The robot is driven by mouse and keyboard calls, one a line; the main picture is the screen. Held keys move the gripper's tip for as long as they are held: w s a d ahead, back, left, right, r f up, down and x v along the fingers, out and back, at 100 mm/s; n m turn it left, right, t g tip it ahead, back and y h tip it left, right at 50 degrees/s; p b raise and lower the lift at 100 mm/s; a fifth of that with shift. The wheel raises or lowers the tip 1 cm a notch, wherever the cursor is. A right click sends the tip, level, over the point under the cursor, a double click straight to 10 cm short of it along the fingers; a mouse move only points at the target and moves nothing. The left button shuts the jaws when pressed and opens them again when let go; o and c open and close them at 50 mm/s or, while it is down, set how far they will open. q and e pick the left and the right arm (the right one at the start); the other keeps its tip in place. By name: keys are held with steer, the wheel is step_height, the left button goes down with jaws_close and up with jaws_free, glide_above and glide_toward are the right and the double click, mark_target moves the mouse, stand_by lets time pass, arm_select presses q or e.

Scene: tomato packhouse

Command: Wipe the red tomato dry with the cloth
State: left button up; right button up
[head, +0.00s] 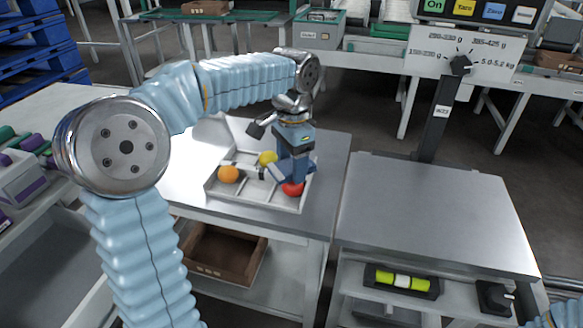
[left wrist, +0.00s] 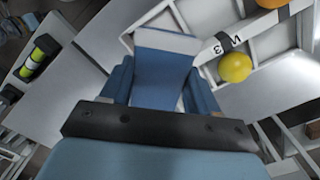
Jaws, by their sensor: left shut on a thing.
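The red tomato (head: 293,189) sits in the right front part of the white divided tray (head: 256,197). My left gripper (head: 291,172) points down right over it and hides its upper part. In the left wrist view a blue cloth with a pale edge (left wrist: 165,78) fills the space between the two blue fingers, and the gripper is shut on it. The tomato is hidden in that view, so I cannot tell whether the cloth touches it. My right gripper is out of view.
An orange tomato (head: 228,174) and a yellow tomato (head: 267,158) lie in other compartments, close left of the gripper. The steel table (head: 435,210) at right is bare on top. A scale post (head: 436,125) stands behind it. A brown crate (head: 222,256) is on the shelf below.

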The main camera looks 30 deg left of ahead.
arm_select(q)
steer(key=shift+r, duration=2.15)
